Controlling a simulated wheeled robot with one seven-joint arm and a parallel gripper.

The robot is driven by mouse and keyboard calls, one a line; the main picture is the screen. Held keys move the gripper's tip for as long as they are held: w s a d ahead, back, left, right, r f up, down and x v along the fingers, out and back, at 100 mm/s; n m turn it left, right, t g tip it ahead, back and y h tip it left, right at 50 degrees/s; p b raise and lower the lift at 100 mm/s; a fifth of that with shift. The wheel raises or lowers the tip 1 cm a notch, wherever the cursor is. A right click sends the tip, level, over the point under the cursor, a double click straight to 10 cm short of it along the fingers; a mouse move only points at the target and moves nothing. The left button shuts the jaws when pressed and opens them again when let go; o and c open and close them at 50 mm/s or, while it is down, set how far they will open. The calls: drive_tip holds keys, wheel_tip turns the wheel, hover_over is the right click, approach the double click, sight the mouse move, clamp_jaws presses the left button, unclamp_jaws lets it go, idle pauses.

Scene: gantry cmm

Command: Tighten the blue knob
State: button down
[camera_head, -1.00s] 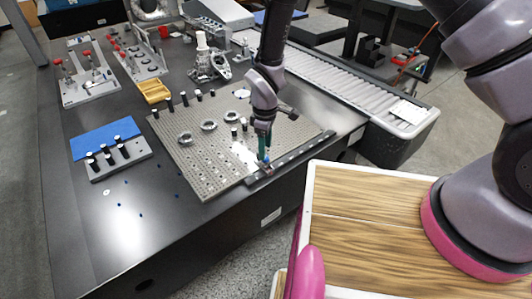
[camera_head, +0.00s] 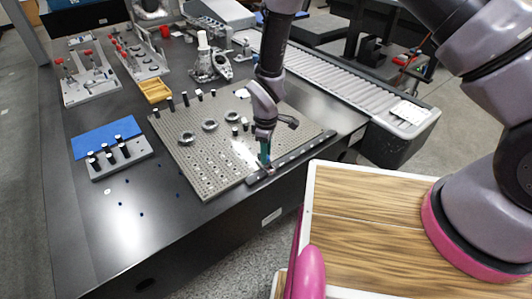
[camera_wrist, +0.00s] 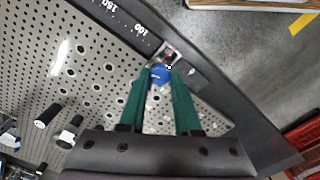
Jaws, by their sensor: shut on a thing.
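The blue knob (camera_wrist: 160,74) shows in the wrist view between the tips of my gripper's green fingers, beside a small metal block at the plate's ruler edge. My gripper (camera_wrist: 161,84) is shut on the knob. In the head view my gripper (camera_head: 265,160) reaches down to the near right edge of the perforated plate (camera_head: 205,165). The knob is too small and covered to make out there.
A black ruler bar (camera_head: 300,154) runs along the plate's edge. Ring parts (camera_head: 209,125) and black pins stand on the plate. A grey block with black pegs (camera_head: 122,160) is at left. A wood-topped surface (camera_head: 375,220) is in front.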

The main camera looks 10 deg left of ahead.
drive_tip(key=shift+m, duration=0.3)
drive_tip(key=m, duration=0.3)
drive_tip(key=shift+m, duration=0.3)
drive_tip(key=m, duration=0.4)
drive_tip(key=shift+m, duration=0.4)
drive_tip(key=c, duration=0.6)
unclamp_jaws()
drive_tip(key=shift+r, duration=0.1)
